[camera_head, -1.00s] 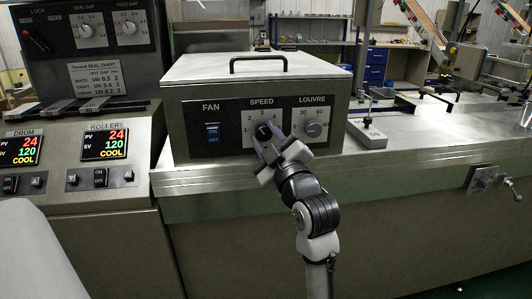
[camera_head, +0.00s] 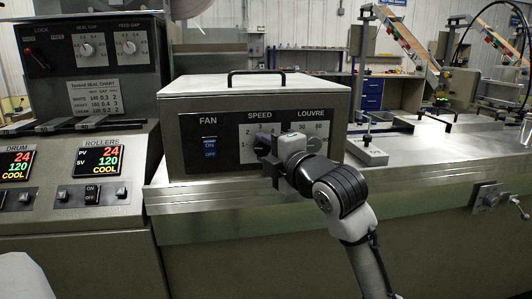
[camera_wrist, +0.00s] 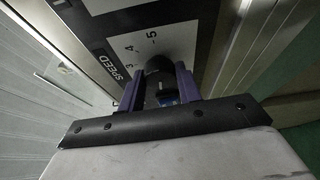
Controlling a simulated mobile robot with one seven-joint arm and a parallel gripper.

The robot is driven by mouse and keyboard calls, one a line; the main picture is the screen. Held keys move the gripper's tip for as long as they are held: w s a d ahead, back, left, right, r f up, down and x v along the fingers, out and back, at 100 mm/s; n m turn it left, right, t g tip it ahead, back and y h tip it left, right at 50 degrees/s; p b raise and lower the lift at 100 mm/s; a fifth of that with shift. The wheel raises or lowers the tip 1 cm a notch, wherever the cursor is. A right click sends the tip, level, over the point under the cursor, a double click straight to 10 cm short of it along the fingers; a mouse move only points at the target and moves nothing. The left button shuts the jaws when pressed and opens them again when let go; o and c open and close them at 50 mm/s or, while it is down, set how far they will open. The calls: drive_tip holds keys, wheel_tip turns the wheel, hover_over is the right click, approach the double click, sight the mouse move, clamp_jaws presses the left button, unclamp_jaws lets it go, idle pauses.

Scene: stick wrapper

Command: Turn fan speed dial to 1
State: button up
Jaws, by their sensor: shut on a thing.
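The fan box (camera_head: 210,108) is a metal cabinet with a dark front panel. Its SPEED dial (camera_wrist: 160,66) is a dark knob on a white plate with printed numbers; in the wrist view 5, 4 and 3 show beside it. My gripper (camera_head: 266,148) is at the SPEED dial in the head view and hides most of it. In the wrist view my gripper (camera_wrist: 160,80) has its two fingers on either side of the knob, shut on it. The dial's pointer is hidden, so I cannot tell its setting.
The LOUVRE dial (camera_head: 314,143) is close on the right, partly behind my wrist. The DRUM and ROLLERS panel (camera_head: 100,160) stands at the left. The steel bench (camera_head: 420,160) extends right.

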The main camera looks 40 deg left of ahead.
drive_tip(key=shift+n, duration=0.5)
drive_tip(key=o, duration=1)
drive_tip(key=b+v, duration=0.1)
drive_tip(key=v, duration=1.2)
drive_tip(key=shift+d+r, duration=0.35)
drive_tip(key=shift+s, duration=0.15)
